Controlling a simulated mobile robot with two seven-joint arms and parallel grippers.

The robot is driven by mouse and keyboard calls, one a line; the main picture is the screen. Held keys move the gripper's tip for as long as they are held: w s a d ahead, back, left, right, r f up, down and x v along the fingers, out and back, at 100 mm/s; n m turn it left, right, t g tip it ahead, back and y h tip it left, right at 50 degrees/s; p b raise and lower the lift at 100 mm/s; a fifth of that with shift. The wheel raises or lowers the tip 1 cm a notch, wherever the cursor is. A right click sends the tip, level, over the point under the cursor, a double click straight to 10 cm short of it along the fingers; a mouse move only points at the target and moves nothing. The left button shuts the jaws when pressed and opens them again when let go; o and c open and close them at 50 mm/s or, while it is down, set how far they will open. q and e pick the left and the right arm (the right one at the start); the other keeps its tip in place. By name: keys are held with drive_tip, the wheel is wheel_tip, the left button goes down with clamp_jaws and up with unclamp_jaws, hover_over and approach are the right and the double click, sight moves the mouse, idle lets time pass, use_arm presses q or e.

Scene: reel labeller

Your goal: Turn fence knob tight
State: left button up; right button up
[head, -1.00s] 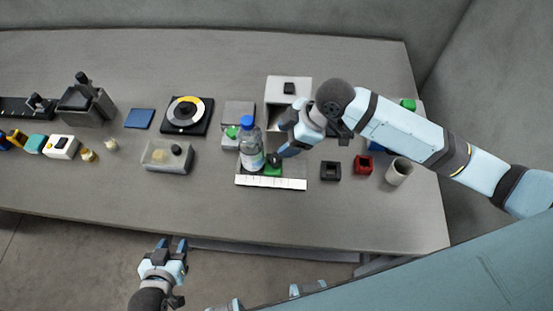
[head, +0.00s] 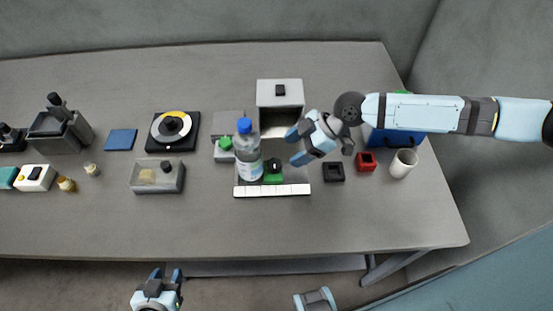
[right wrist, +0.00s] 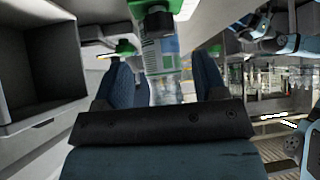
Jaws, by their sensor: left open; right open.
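A small black knob (head: 273,165) sits on a green block (head: 273,179) beside a scale strip (head: 272,190), just right of a blue-capped bottle (head: 249,158); I take it to be the fence knob. My right gripper (head: 292,146) is open and empty, up and to the right of the knob, apart from it. In the right wrist view the knob (right wrist: 158,22) and green block (right wrist: 155,5) show beyond the open fingers (right wrist: 163,80), with the bottle (right wrist: 162,60) between them. My left gripper (head: 166,275) is open and empty, in front of the table's near edge.
A grey open-fronted box (head: 280,92) stands behind the knob. A black square holder (head: 333,172), a red one (head: 366,161) and a white cup (head: 402,163) stand to the right. A clear tray (head: 158,176) is left of the bottle. The front table strip is clear.

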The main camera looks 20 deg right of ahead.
sight(275, 163)
drive_tip(key=x, duration=0.6)
drive_tip(key=shift+a+f+p, duration=0.25)
drive_tip(key=shift+a+p, duration=0.05)
drive_tip(key=shift+p, duration=0.05)
